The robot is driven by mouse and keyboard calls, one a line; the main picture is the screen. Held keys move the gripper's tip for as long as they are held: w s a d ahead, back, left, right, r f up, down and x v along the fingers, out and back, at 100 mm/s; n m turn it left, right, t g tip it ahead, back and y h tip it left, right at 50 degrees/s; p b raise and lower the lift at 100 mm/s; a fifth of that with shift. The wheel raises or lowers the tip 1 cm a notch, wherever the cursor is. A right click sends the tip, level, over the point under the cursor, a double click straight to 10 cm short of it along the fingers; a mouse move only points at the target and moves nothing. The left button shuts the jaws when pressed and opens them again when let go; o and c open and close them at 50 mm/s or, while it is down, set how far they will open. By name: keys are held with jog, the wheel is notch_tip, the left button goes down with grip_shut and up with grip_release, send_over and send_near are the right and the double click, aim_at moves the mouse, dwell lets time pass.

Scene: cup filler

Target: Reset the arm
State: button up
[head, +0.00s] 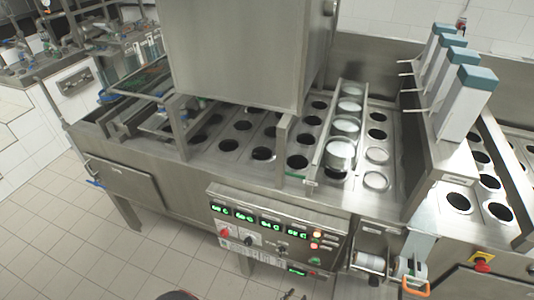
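Only small dark tips, which look like the end of my gripper (293,295), show at the bottom edge of the head view, right of the middle. They are in front of the machine, below its control panel (270,233). The rest of my gripper and arm is cut off by the frame. Whether the fingers are open or shut cannot be made out, and no held object shows.
The steel cup filler (150,205) spans the view, with rows of round holes and some silvery cups (340,152). Several teal-topped dispensers (468,100) stand at right. An orange handle (415,286) juts out at lower right. The tiled floor (80,250) at left is clear.

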jog(key=s+a+r+m+g+y, duration=0.1)
jog(key=s+r+m+g+y, duration=0.25)
jog(key=r+m+g, duration=0.55)
jog(key=s+a+r+m+g+y, duration=0.15)
jog(key=r+m+g+y, duration=0.35)
jog(key=r+m, duration=0.75)
jog(key=d+r+m+t+y, duration=0.1)
jog(key=d+r, duration=0.3)
jog(key=r, duration=0.4)
jog(key=d+r+m+t, duration=0.3)
jog(key=d+r+m, duration=0.1)
jog(key=r, duration=0.4)
jog(key=w+d+r+m+t+y, duration=0.1)
jog(key=d+r, duration=0.3)
jog(key=r, duration=0.4)
jog(key=shift+m+t+y, duration=0.35)
jog(key=shift+m+t, duration=0.5)
jog(key=shift+t, duration=0.05)
